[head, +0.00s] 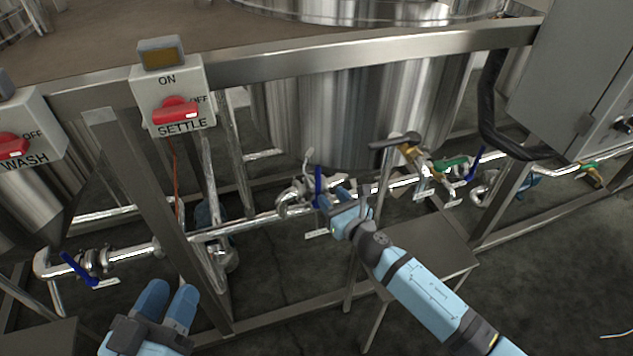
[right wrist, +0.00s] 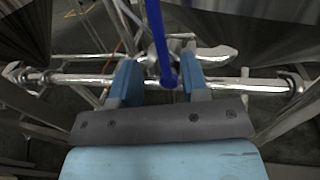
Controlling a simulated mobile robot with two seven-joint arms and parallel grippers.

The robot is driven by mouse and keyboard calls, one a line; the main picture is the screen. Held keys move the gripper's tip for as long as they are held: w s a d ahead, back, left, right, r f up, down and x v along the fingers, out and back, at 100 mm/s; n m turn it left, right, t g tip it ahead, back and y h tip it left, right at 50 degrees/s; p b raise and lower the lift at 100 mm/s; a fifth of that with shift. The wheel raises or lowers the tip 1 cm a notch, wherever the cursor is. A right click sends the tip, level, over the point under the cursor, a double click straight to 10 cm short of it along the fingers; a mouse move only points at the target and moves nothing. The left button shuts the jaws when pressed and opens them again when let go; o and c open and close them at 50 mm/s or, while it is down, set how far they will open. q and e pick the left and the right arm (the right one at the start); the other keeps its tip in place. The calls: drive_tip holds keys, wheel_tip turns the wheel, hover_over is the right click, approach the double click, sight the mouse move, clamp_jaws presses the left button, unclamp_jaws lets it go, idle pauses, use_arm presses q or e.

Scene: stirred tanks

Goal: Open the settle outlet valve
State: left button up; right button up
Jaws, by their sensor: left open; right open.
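A blue lever handle (head: 318,184) stands about upright on a valve of the silver pipe below the middle steel tank (head: 330,115). My right gripper (head: 333,199) is at this valve, open. In the right wrist view the blue handle (right wrist: 160,45) comes down between the two blue fingers (right wrist: 158,85), its rounded end nearer the right finger; I cannot tell whether they touch. My left gripper (head: 171,296) is open and empty at the lower left, away from the pipe.
A SETTLE switch box (head: 185,115) and a WASH switch box (head: 22,135) hang on the frame rail. Another blue-handled valve (head: 85,268) is at the left. Valves with brass and green parts (head: 425,160) are to the right. A steel post (head: 150,200) stands behind my left gripper.

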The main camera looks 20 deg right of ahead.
sight(319, 183)
drive_tip(key=b+x, duration=0.1)
drive_tip(key=x, duration=0.5)
drive_tip(key=shift+w+a, duration=0.1)
drive_tip(key=shift+w, duration=0.2)
drive_tip(key=shift+w+a, duration=0.1)
drive_tip(key=shift+w, duration=0.15)
use_arm(q)
drive_tip(key=shift+w+f+g, duration=0.3)
drive_tip(key=shift+f+g, duration=0.1)
drive_tip(key=shift+f, duration=0.45)
drive_tip(key=shift+a, duration=0.1)
use_arm(e)
clamp_jaws()
